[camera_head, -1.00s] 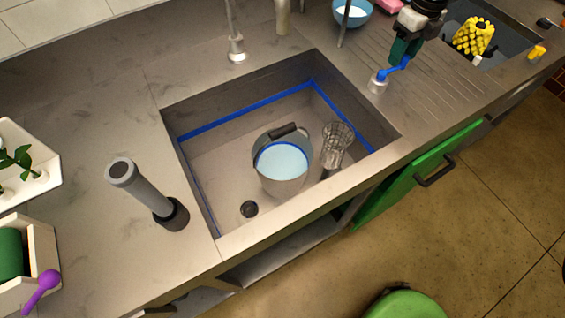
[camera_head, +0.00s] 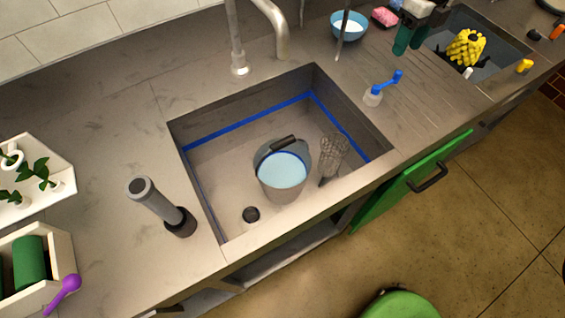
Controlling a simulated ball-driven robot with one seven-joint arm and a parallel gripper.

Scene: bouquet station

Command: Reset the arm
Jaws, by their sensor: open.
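My gripper (camera_head: 408,40) is at the top right, with dark green fingers pointing down over the counter. It is open and nothing shows between its fingers. The upper part of my arm is cut off by the top edge of the view.
A sink (camera_head: 215,185) holds a water-filled bucket (camera_head: 283,182) and a clear ribbed vase (camera_head: 332,158).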

